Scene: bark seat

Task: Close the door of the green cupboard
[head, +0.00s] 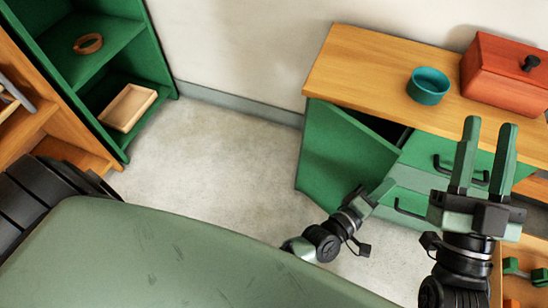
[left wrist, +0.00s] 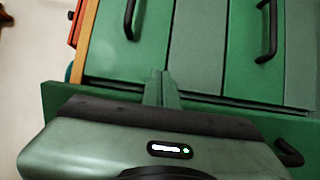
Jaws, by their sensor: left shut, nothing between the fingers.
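The green cupboard has a wooden top (head: 375,70). Its green door (head: 345,145) stands partly open at the left end, with a dark gap (head: 385,128) behind its top edge. My left gripper (head: 386,187) is shut and empty near the door's free edge; I cannot tell whether it touches. In the left wrist view its fingers (left wrist: 161,88) are together, beside a long green panel edge (left wrist: 65,92), with green fronts and black handles (left wrist: 268,30) beyond. My right gripper (head: 484,140) is open and empty, its fingers pointing up in front of the drawers.
A teal bowl (head: 428,86) and a red box with a black knob (head: 505,75) stand on the wooden top. A green shelf unit (head: 158,60) at the left holds a wooden ring (head: 88,44) and a wooden tray (head: 128,107). The floor (head: 225,150) between is clear.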

